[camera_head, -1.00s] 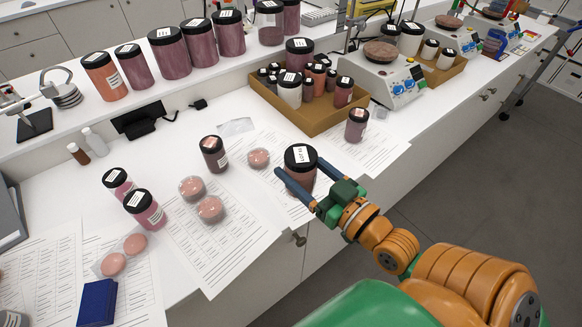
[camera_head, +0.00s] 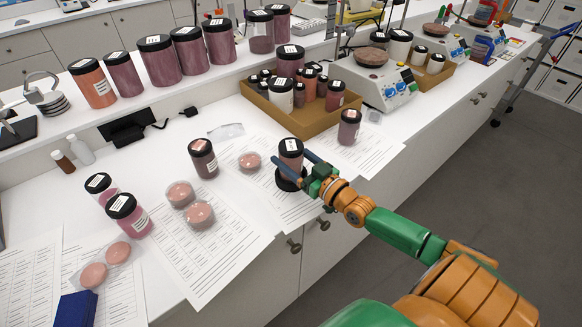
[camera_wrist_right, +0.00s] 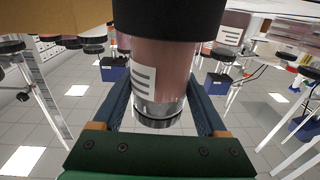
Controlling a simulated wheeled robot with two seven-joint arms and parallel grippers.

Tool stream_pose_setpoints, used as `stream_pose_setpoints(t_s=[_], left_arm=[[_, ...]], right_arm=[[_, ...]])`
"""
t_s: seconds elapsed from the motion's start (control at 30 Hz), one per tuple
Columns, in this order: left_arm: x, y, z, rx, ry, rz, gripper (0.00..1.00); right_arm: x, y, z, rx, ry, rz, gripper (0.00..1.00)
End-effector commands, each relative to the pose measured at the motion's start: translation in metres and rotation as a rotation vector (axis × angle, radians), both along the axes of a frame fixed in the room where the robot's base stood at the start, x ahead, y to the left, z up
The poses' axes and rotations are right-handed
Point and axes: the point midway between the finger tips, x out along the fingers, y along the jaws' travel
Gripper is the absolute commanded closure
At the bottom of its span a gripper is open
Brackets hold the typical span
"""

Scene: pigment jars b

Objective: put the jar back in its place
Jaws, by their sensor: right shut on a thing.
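My right gripper (camera_head: 308,170) is shut on a jar (camera_head: 291,158) with a black lid and pinkish-brown contents. The jar is upright above the paper sheets near the bench's front edge. My left gripper is not in view.
A cardboard tray (camera_head: 290,122) of small jars stands behind, with a lone jar (camera_head: 348,128) to the right. Another jar (camera_head: 203,158) and a pink dish (camera_head: 250,161) are at left. Two pink jars (camera_head: 128,215) stand further left. Large jars line the back shelf.

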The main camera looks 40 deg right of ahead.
Motion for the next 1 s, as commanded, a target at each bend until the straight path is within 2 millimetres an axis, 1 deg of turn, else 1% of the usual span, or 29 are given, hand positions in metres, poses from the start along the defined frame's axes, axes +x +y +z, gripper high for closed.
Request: stream_pose_setpoints(t_s=[0.03, 0.23, 0.27, 0.3, 0.33, 0.53, 0.63, 0.67, 0.7, 0.8, 1.0], left_arm=[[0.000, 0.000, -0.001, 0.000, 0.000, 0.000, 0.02], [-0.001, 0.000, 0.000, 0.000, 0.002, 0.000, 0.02], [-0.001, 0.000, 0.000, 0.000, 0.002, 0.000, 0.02], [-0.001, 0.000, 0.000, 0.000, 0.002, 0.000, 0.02], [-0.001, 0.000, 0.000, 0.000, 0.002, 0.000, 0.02], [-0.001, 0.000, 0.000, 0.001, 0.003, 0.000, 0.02], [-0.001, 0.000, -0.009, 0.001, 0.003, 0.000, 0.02], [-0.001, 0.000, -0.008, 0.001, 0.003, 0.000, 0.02], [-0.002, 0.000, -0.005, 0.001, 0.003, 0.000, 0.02], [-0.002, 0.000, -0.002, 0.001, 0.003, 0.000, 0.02], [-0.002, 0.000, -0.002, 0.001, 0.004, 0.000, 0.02]], right_arm=[[-0.002, 0.001, -0.013, -0.001, 0.024, 0.001, 1.00], [-0.002, 0.001, -0.013, 0.000, 0.023, 0.002, 1.00], [-0.002, 0.001, -0.013, 0.001, 0.024, 0.002, 0.17], [-0.002, 0.001, -0.013, 0.001, 0.023, 0.002, 0.06], [-0.002, 0.001, -0.013, 0.001, 0.023, 0.002, 0.00], [-0.002, 0.001, -0.013, 0.000, 0.022, 0.002, 0.00], [-0.002, 0.001, -0.020, 0.000, 0.022, 0.003, 0.00], [-0.004, 0.001, -0.020, 0.000, 0.023, 0.003, 0.00], [-0.010, 0.000, -0.018, 0.001, 0.024, 0.003, 0.00], [-0.027, -0.002, -0.017, 0.000, 0.027, 0.003, 0.00], [-0.057, -0.003, -0.015, -0.001, 0.025, 0.003, 0.00]])
